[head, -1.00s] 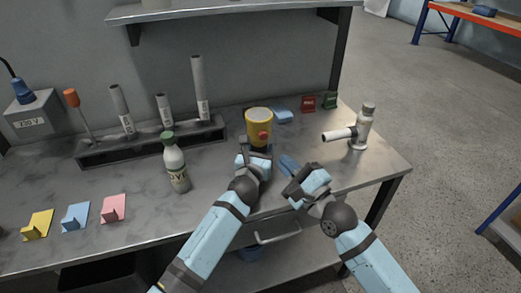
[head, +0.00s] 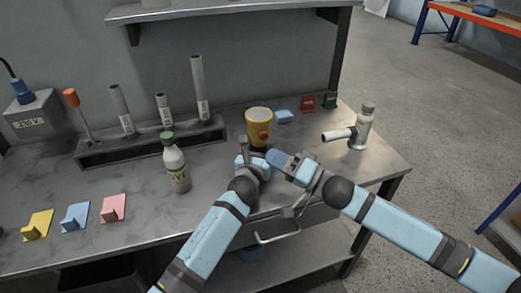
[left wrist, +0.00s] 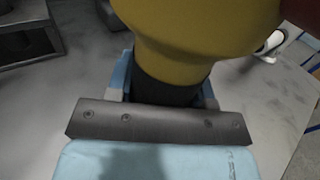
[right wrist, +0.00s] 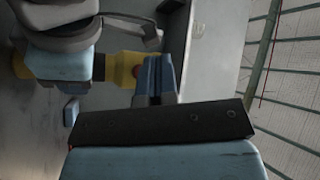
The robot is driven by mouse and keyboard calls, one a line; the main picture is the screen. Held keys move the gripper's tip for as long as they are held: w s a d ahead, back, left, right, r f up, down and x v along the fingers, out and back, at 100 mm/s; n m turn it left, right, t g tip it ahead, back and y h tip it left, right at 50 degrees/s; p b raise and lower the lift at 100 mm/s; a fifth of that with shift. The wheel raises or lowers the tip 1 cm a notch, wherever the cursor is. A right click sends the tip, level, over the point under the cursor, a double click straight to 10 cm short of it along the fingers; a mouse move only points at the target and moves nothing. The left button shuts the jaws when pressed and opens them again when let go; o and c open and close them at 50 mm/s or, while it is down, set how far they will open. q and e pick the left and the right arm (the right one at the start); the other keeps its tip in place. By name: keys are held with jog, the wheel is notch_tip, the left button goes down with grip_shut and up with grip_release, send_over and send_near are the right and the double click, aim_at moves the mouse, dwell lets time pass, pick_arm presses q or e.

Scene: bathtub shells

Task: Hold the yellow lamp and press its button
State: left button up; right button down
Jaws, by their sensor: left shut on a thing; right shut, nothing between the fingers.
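The yellow lamp (head: 258,118) stands upright above the bench, with a red button (head: 264,135) on its front side. My left gripper (head: 254,150) is shut on the lamp's dark lower part, which shows between its fingers in the left wrist view (left wrist: 170,88). My right gripper (head: 276,158) is shut and empty, just below and to the right of the button in the head view. The right wrist view shows its closed fingers (right wrist: 154,80) beside the yellow lamp (right wrist: 124,68). I cannot tell whether the fingertips touch the lamp.
A rack (head: 150,146) with upright tubes is behind. A blue block (head: 284,116) lies behind the lamp. The bench front between the bottle and pink holder is clear.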

jog(key=shift+w+a, duration=0.2)
jog(key=shift+w, duration=0.45)
jog(key=shift+w+a, duration=0.25)
jog(key=shift+w, duration=0.35)
jog(key=shift+w+a, duration=0.2)
jog(key=shift+w, duration=0.45)
jog(key=shift+w, duration=0.1)
dwell(0.5)
jog(key=shift+w+a, duration=0.15)
jog(key=shift+w, duration=0.25)
dwell(0.4)
jog(key=shift+s+d, duration=0.2)
jog(key=shift+s, duration=0.3)
jog(key=s+d, duration=0.2)
jog(key=s, duration=0.3)
jog(key=shift+s, duration=0.4)
jog(key=shift+a, duration=0.1)
